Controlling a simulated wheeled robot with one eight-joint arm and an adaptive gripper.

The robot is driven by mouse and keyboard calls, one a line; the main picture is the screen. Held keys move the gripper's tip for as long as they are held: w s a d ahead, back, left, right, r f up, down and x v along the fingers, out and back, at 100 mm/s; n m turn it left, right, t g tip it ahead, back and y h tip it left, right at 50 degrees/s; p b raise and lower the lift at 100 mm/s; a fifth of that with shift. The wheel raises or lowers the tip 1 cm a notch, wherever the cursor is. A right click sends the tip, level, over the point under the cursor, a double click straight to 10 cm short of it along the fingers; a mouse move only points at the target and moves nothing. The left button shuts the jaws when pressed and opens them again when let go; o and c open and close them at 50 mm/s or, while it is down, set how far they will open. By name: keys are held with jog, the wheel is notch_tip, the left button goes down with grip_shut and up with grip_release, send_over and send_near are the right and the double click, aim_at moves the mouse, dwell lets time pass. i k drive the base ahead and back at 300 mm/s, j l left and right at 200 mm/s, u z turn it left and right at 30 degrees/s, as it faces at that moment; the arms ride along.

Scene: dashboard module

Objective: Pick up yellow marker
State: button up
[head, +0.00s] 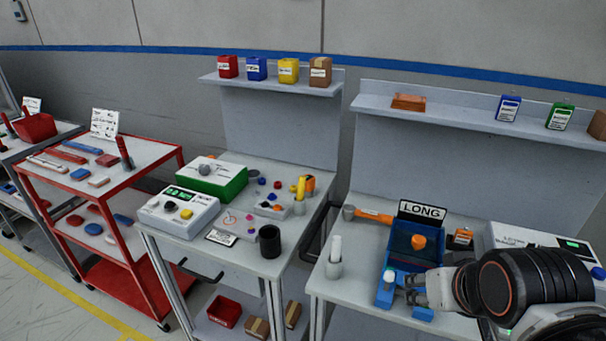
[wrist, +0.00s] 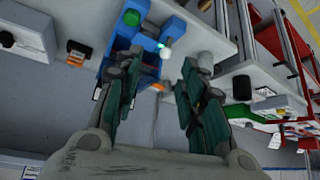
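A yellow upright piece (head: 300,187), which looks like the yellow marker, stands in a small grey cup (head: 299,208) at the right side of the middle table. My gripper (head: 412,289) is over the right-hand table, beside the front of a blue fixture (head: 398,258), well to the right of the yellow piece. In the wrist view my gripper (wrist: 160,68) has its two fingers spread apart with nothing held between them. The blue fixture (wrist: 122,52) lies just beyond the left finger. I cannot make out the yellow piece in the wrist view.
A white upright piece in a grey cup (head: 334,268) stands at the right table's front left. A black cup (head: 270,241), a green-and-white box (head: 212,178) and an orange-and-black item (head: 310,183) are on the middle table. A gap separates the two tables. Shelves (head: 480,120) hang behind.

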aim_at(302, 179)
jog(key=i+j+z, duration=0.1)
jog(key=j+z, duration=0.2)
jog(key=j, duration=0.35)
jog(key=j+z, duration=0.3)
jog(key=j, duration=0.4)
jog(key=i, duration=0.05)
